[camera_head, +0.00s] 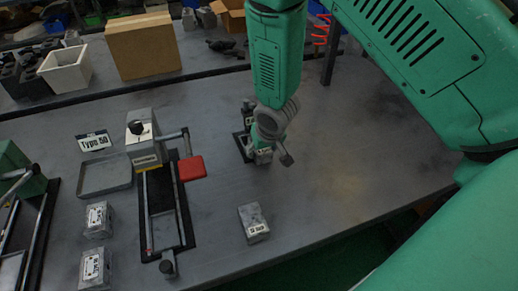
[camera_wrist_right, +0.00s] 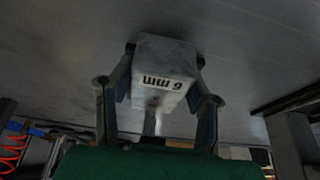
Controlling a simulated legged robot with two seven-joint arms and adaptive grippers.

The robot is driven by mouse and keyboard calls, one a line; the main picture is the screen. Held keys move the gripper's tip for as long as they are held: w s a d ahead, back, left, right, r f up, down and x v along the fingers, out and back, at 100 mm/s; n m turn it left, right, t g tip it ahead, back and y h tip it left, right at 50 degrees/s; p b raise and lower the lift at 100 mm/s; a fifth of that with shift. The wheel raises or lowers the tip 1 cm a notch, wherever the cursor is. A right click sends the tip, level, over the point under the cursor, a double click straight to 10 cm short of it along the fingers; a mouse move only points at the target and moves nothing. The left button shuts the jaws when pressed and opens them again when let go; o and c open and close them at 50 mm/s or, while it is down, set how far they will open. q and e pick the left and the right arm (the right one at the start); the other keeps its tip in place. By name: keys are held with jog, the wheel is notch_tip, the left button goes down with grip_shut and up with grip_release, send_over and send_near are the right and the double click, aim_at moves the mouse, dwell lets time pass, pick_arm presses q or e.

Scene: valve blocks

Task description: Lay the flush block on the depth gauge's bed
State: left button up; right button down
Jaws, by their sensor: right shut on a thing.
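My right gripper (camera_head: 265,153) is over the middle of the bench. In the right wrist view its fingers (camera_wrist_right: 157,100) are shut on a grey block (camera_wrist_right: 162,68) with an upside-down mm label. Which block is the flush one I cannot tell, nor whether the held block touches the bench. A gauge with a grey housing (camera_head: 144,140), a black base with rails (camera_head: 164,205) and a red paddle (camera_head: 191,168) stands to the left; it seems to be the depth gauge. Its bed is empty. My left gripper is not in view.
A labelled grey block (camera_head: 253,222) lies near the front edge. Two more labelled blocks (camera_head: 98,220) (camera_head: 94,268), an empty grey tray (camera_head: 105,176) and a "Type 50" sign (camera_head: 93,141) are at left. A green-housed device (camera_head: 20,170) stands far left. The bench's right side is clear.

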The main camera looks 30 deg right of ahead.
jog(key=shift+d+f, duration=0.1)
jog(key=shift+a, duration=0.55)
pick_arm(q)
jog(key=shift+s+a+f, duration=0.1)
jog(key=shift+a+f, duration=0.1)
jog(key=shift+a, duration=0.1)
pick_arm(e)
jog(key=c, duration=1.2)
grip_release()
jog(key=shift+d+f, duration=0.1)
jog(key=shift+d, duration=0.1)
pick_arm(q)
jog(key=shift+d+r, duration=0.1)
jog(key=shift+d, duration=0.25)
pick_arm(e)
jog(key=o, duration=0.4)
jog(key=shift+s+d, duration=0.1)
jog(key=shift+d, duration=0.1)
jog(key=shift+o, duration=0.2)
jog(key=shift+a, duration=0.15)
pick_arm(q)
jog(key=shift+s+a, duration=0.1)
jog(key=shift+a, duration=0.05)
pick_arm(e)
jog(key=d+v, duration=0.1)
jog(key=v, duration=1)
jog(key=shift+a+r, duration=0.35)
jog(key=shift+a, duration=0.05)
jog(key=shift+s, duration=0.15)
